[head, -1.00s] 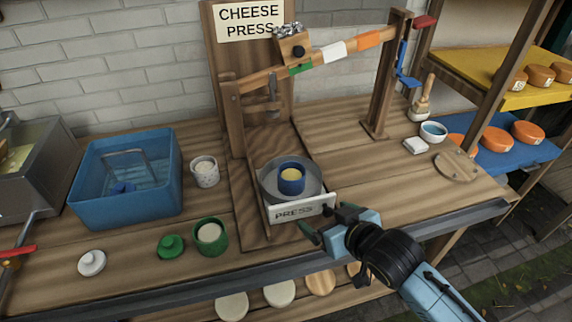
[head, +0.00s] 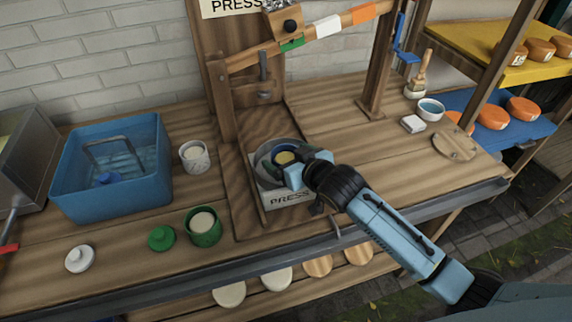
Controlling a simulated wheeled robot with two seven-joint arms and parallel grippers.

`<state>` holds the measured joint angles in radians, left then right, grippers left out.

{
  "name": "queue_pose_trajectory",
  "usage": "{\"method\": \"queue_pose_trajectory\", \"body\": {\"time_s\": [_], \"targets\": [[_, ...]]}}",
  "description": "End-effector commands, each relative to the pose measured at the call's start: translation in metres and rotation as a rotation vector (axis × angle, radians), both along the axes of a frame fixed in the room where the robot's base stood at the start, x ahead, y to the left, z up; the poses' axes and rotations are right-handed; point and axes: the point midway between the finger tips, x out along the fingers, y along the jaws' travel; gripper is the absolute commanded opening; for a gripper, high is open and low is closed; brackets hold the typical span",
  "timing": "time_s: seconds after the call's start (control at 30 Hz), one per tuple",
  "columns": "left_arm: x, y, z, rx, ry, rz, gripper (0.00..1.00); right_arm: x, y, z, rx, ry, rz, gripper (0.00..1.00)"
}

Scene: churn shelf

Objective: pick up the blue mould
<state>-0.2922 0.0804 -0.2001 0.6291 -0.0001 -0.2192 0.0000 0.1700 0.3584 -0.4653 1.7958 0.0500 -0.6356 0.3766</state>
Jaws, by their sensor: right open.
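The blue mould (head: 285,151), with pale yellow curd inside, stands in the round grey press pan (head: 263,160) under the press. My right gripper (head: 291,170) is over the front right of the pan, close to the mould, and is open. The gripper hides the mould's lower part, so I cannot tell whether the fingers touch it. My left gripper is not in view.
The press beam (head: 325,28) and screw (head: 263,70) are above and behind the pan. Left are a blue tub (head: 75,180), a white speckled mould (head: 195,160), a green mould (head: 205,232) and its lid (head: 161,238).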

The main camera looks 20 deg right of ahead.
Motion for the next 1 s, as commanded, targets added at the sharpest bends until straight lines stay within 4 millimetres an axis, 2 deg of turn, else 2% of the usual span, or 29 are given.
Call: {"method": "queue_pose_trajectory", "body": {"time_s": [0.2, 0.5, 0.87, 1.0], "targets": [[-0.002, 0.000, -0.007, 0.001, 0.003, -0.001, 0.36, 0.024, 0.007, -0.012, 0.000, 0.000, 0.000, 0.90], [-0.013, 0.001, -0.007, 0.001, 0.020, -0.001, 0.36, 0.028, 0.008, -0.013, -0.001, 0.000, 0.001, 0.90], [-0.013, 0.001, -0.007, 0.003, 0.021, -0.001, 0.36, 0.027, 0.008, -0.013, -0.001, 0.000, 0.000, 0.45], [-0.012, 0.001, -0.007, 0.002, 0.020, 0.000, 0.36, 0.027, 0.008, -0.013, -0.001, -0.001, 0.000, 0.42]]}}
